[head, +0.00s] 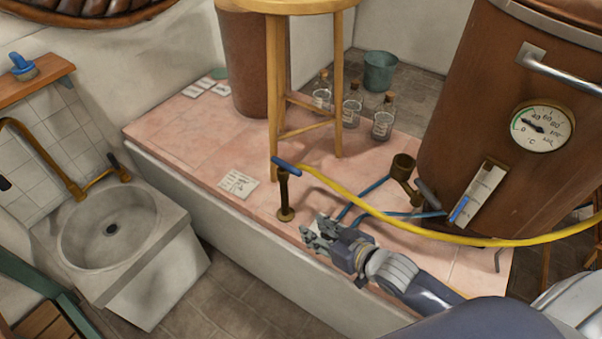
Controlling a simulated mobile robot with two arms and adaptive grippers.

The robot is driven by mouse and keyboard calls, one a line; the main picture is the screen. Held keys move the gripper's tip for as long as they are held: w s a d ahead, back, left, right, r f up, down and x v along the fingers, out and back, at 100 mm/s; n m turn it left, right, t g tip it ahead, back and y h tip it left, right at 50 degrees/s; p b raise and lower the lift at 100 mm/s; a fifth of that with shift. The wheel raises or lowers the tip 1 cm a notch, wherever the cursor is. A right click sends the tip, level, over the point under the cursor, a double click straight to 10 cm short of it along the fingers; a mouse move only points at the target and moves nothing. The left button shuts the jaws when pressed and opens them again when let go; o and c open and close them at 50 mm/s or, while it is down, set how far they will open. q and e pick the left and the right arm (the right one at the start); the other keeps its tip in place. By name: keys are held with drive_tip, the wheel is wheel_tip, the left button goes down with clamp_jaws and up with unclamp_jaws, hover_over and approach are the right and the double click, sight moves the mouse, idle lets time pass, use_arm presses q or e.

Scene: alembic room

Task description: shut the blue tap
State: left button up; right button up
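The blue tap (286,166) has a blue lever handle on top of a slim brass standpipe (284,198). It stands upright on the pink tiled platform, near its front edge. The handle lies slanted, roughly in line with the start of the yellow hose (400,222) beside it. My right gripper (313,232) is just right of and nearer than the standpipe's foot, apart from the tap and below its handle. Its fingers look spread and hold nothing. My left gripper is not in view.
A wooden stool (306,134) stands close behind the tap. The copper boiler (440,150) with a dial (541,128) is at right. Corked bottles (382,124) stand behind. A sink (110,228) is at left.

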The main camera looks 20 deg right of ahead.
wheel_tip(320, 180, up, 3)
drive_tip(key=w+d+t+y, duration=0.2)
drive_tip(key=w, duration=0.1)
drive_tip(key=n+t+y, duration=0.1)
drive_tip(key=y, duration=0.2)
approach(301, 172)
drive_tip(key=x, duration=1)
drive_tip(key=shift+f+p, duration=0.35)
drive_tip(key=shift+f, duration=0.05)
clamp_jaws()
